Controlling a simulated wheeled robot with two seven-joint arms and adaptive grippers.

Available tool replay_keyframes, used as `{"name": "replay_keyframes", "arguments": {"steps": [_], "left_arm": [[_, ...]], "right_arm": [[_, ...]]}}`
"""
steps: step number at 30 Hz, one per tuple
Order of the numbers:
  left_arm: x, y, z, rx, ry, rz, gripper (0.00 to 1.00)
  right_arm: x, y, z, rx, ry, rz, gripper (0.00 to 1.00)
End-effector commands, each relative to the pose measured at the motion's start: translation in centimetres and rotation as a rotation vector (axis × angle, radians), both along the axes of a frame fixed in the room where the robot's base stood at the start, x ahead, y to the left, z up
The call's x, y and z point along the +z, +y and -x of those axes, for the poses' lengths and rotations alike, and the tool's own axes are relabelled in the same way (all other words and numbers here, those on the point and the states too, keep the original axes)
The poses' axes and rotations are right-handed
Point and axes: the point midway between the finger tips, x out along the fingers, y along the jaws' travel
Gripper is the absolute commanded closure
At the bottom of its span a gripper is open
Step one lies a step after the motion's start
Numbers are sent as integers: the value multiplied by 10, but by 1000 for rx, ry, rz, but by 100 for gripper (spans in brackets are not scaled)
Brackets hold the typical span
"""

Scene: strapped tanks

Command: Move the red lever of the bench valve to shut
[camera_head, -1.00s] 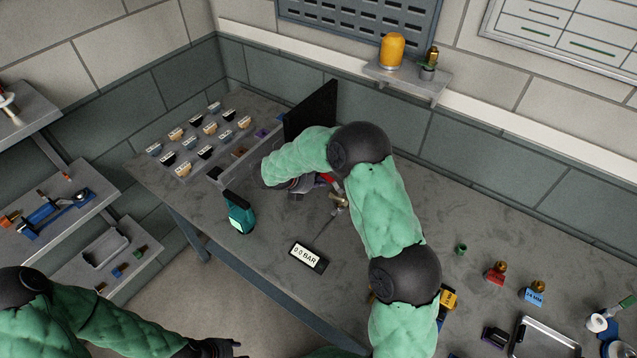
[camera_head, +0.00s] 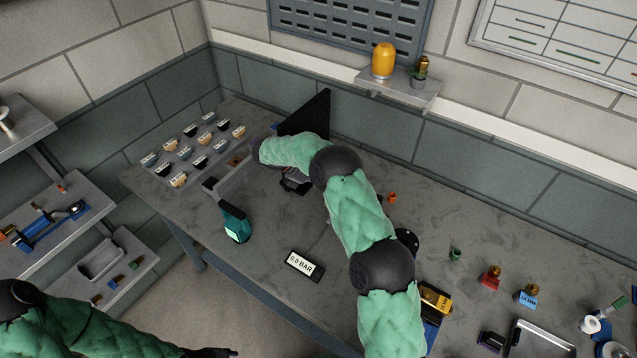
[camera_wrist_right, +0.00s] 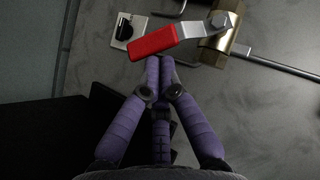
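The red lever (camera_wrist_right: 155,42) lies across the upper middle of the right wrist view. Its bare metal end is bolted to the brass valve body (camera_wrist_right: 213,42), from which a thin pipe runs right. The purple fingers of my right gripper (camera_wrist_right: 159,62) are together, their tips just below the lever; I cannot tell whether they touch it. In the head view my right arm hides the valve and lever, and the gripper (camera_head: 293,184) is mostly hidden. My left gripper (camera_head: 215,353) is dark and low at the bottom edge, away from the bench; its finger state is unclear.
A display reading 0.0 BAR (camera_head: 302,266) lies on the bench (camera_head: 270,238) in front of my right arm. A teal device (camera_head: 235,224) stands left of it. A dark upright panel (camera_head: 308,112) is behind the gripper. Several small labelled parts lie at the back left.

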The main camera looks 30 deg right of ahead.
Motion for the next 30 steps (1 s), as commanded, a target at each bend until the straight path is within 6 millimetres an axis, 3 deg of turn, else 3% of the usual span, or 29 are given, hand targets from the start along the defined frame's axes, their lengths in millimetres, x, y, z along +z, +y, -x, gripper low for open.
{"name": "replay_keyframes", "arguments": {"steps": [15, 30], "left_arm": [[7, 0, 0, 0, 0, 0, 60], [8, 0, 0, 0, 0, 0, 60]], "right_arm": [[1, -31, 4, 0, -1, 1, 100], [0, -39, 7, 2, 0, 1, 100]]}}
